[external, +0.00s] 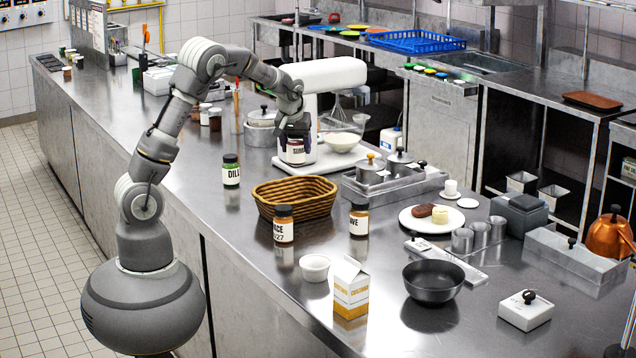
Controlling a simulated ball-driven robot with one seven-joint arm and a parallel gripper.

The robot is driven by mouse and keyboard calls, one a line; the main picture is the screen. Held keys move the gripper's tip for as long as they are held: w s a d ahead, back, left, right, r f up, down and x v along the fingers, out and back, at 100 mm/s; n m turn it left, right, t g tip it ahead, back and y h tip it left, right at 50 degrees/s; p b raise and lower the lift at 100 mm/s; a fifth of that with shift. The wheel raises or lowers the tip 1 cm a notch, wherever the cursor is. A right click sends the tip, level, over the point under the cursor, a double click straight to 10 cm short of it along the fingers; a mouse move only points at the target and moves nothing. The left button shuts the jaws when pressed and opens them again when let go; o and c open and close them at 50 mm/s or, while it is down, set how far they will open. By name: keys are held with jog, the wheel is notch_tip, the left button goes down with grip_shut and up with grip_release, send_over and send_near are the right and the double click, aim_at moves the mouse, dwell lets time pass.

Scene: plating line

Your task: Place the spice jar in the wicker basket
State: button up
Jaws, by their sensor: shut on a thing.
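My gripper (295,142) is shut on a spice jar (296,156) with a white label and holds it upright, raised above the counter. The label's lettering is only partly readable. The brown wicker basket (316,207) stands on the steel counter, lower in the picture than the held jar, and looks empty. I cannot tell from this one view exactly how far the jar is from the basket.
A white stand mixer (335,76) with a bowl stands behind the gripper. Steel containers (392,186) are right of the basket. A white cup (314,268), a carton (351,289) and a dark bowl (433,283) stand in front.

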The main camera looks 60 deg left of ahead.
aim_at(290, 161)
jog(key=f+b, duration=0.1)
jog(key=f, duration=0.4)
jog(key=f+b, duration=0.1)
jog(key=f, duration=0.4)
jog(key=f+b, duration=0.1)
jog(key=f, duration=0.4)
jog(key=shift+a+f+b, duration=0.1)
jog(key=shift+a+b, duration=0.25)
jog(key=shift+b, duration=0.05)
jog(key=shift+s, duration=0.1)
jog(key=o, duration=1.2)
jog(key=shift+d+r, duration=0.15)
jog(key=shift+r, duration=0.35)
jog(key=p+v, duration=0.4)
jog(key=v, duration=0.7)
jog(key=shift+s+d, duration=0.1)
jog(key=shift+s, duration=0.05)
